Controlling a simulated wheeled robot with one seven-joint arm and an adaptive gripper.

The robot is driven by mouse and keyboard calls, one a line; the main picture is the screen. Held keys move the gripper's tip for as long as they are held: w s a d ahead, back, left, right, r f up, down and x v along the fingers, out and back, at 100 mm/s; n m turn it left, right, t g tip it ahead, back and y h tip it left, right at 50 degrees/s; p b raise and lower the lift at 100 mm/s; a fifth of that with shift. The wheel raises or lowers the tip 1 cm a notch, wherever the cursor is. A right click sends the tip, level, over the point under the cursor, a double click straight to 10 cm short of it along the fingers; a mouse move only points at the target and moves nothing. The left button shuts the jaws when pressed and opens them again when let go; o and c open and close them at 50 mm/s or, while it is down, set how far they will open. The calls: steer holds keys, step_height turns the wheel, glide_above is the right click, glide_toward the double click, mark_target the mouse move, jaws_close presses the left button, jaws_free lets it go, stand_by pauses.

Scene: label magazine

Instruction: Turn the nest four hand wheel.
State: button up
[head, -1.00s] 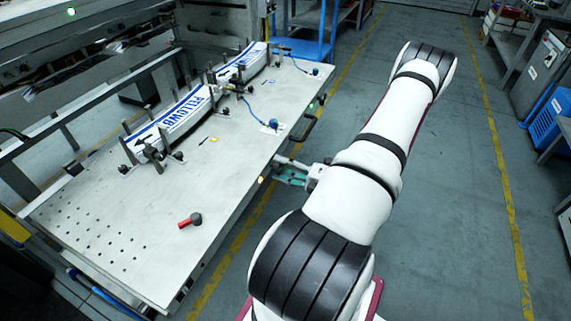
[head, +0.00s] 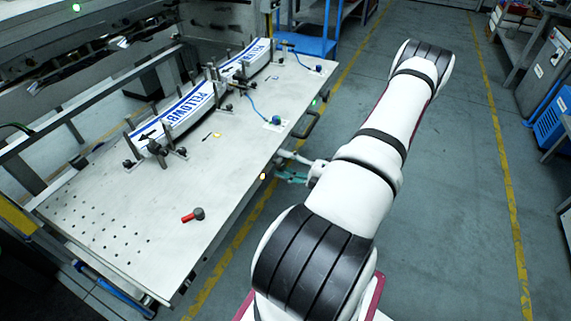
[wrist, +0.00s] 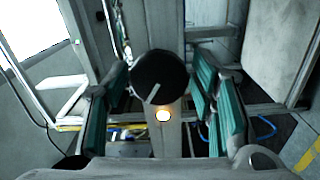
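A black round knob (wrist: 158,72) with a pale line on its face shows in the wrist view. It looks like the hand wheel, but I read no nest number on it. In the head view my gripper (head: 292,174) is small at the table's front edge, partly hidden by my arm, and the knob cannot be made out there.
An orange lamp (wrist: 163,115) glows just below the knob. The table (head: 105,222) carries long white labelled parts (head: 187,108) between upright posts, and a loose red-handled item (head: 193,215). A black handle (head: 308,124) sits on its front edge. Floor to the right is open.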

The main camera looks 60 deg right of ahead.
steer(key=shift+o, duration=0.3)
steer(key=s, duration=1.2)
steer(key=shift+d, duration=0.45)
steer(key=shift+f, duration=0.1)
